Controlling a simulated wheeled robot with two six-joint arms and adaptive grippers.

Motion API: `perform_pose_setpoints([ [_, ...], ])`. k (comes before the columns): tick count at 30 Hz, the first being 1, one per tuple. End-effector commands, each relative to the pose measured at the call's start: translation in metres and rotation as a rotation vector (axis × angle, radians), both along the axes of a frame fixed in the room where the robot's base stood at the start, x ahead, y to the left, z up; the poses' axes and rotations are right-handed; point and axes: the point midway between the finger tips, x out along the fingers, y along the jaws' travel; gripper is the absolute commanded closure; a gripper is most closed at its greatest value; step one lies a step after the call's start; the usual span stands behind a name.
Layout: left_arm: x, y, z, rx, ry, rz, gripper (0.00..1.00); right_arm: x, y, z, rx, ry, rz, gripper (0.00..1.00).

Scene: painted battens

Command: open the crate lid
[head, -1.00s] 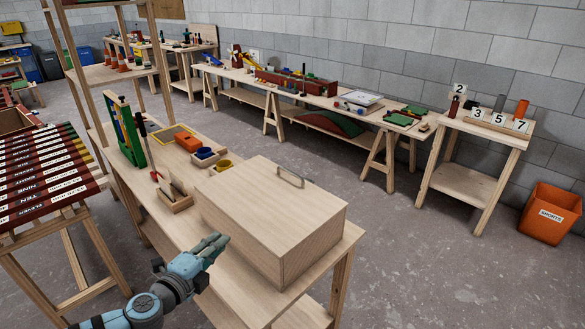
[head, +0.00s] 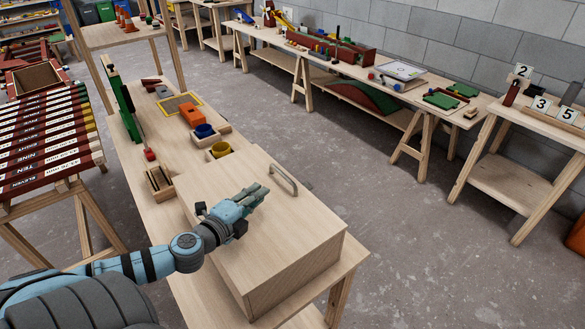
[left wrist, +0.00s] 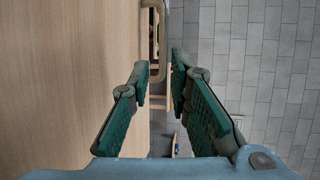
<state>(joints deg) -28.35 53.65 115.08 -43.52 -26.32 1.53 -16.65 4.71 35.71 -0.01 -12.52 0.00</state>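The crate (head: 290,285) is a pale wooden box near the front end of the bench, with its flat lid (head: 300,225) shut. A grey bar handle (head: 284,179) stands at the lid's far right edge. My left gripper (head: 258,191) is over the lid, with its fingertips just short of the handle. In the left wrist view the two green-padded fingers (left wrist: 160,68) are apart with nothing between the pads. The handle (left wrist: 161,45) shows just past the tips, between their lines. It is apart from the fingers as far as I can see. My right gripper is out of view.
A rack of labelled battens (head: 45,130) stands left. Open floor (head: 410,250) lies right.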

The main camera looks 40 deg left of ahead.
Motion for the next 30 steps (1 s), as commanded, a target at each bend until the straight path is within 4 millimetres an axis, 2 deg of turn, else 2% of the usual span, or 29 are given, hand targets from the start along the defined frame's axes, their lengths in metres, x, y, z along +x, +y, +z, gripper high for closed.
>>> perform_pose_setpoints([
  [7,0.051,0.006,-0.011,-0.011,-0.011,0.004,0.82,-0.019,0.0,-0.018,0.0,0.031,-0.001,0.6],
  [12,0.09,0.01,-0.019,-0.009,-0.01,0.004,0.82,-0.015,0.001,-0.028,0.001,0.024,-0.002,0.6],
  [18,0.122,0.013,-0.026,-0.006,-0.008,0.001,0.82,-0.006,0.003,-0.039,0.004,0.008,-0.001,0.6],
  [24,0.134,0.013,-0.027,-0.003,-0.004,-0.004,0.82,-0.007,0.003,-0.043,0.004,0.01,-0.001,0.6],
  [30,0.135,0.013,-0.026,-0.001,-0.004,-0.004,0.82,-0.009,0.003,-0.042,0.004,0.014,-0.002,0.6],
])
